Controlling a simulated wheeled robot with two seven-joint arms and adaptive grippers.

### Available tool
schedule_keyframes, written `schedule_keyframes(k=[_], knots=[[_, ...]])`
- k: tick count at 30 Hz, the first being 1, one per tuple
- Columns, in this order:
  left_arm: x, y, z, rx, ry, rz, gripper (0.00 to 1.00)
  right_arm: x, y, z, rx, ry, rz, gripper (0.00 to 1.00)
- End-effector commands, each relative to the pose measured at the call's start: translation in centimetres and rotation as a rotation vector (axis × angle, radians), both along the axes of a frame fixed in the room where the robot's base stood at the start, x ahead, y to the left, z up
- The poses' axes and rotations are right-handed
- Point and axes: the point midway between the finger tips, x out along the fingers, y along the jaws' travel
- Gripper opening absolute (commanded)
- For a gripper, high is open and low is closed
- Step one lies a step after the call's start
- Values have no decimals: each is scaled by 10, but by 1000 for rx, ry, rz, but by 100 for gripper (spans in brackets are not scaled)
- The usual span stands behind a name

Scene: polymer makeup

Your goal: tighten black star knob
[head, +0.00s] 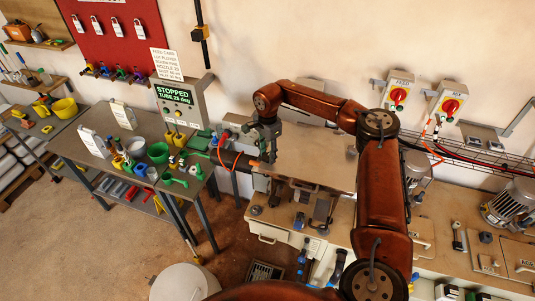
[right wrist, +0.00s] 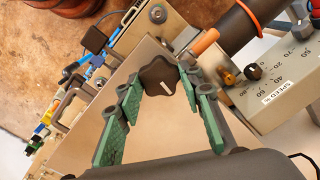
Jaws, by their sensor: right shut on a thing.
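The black star knob (right wrist: 157,73) shows in the right wrist view, above a flat beige metal plate (right wrist: 146,133). It has rounded lobes and a small white mark on its face. My right gripper (right wrist: 161,85) has its green-padded fingers on either side of the knob, their tips shut against its sides. In the head view my right gripper (head: 268,148) is at the left end of the machine, below the bent orange-brown arm. The knob is hidden there behind the gripper. My left gripper is not in view.
A grey panel with a speed dial (right wrist: 268,78) stands close to the right of the gripper in the wrist view. An orange-tipped handle (right wrist: 205,41) is also near.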

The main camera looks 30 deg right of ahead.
Motion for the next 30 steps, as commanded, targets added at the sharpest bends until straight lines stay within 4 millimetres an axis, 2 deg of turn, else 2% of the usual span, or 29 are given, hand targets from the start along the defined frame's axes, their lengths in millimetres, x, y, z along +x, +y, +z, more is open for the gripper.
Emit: schedule_keyframes(k=[3, 14, 20, 30], knots=[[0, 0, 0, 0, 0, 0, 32, 0, 0, 0, 0, 0, 0, 10], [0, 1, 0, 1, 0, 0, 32, 0, 0, 0, 0, -1, -59, 10], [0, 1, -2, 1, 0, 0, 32, 0, 0, 0, 1, 0, -185, 10], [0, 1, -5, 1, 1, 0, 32, 1, 0, 0, 0, -1, -499, 10]])
